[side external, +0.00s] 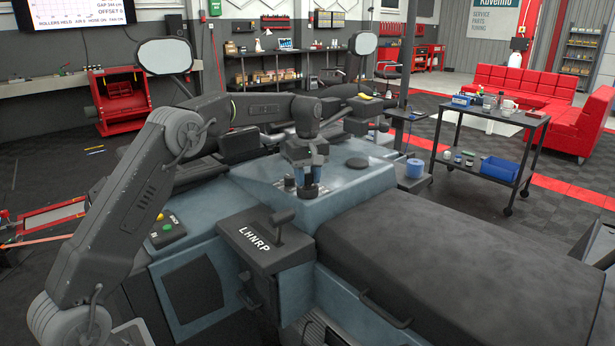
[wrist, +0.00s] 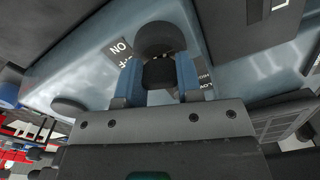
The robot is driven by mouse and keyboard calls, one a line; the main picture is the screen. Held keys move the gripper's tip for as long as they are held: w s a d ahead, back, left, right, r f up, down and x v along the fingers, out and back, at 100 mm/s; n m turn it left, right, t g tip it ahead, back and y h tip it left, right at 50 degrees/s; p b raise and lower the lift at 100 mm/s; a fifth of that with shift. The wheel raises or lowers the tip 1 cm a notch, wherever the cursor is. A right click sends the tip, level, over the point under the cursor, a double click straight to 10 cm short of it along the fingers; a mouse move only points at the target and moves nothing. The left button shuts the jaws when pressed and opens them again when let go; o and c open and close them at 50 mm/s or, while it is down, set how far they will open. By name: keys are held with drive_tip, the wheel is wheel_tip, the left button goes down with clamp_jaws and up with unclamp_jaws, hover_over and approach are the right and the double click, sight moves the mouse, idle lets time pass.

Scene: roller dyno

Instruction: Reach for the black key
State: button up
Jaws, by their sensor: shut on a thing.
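My gripper (side external: 307,180) reaches down to the blue-grey console top, its two blue fingers pointing at the panel. In the wrist view my gripper (wrist: 159,76) has a blue finger on each side of a small black piece, which looks like the black key (wrist: 158,74). The fingers are closed on it. A round black base (wrist: 160,38) shows just beyond it, against the console. White-lettered labels (wrist: 122,50) lie beside it, partly covered by the fingers. In the side view the fingers hide most of the key.
A flat black disc (side external: 357,163) sits on the console to the right of my gripper. A lever (side external: 281,222) on a box marked LHNRP stands in front.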

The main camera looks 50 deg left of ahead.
drive_tip(key=m, duration=0.4)
drive_tip(key=o, duration=1.1)
drive_tip(key=shift+m, duration=0.4)
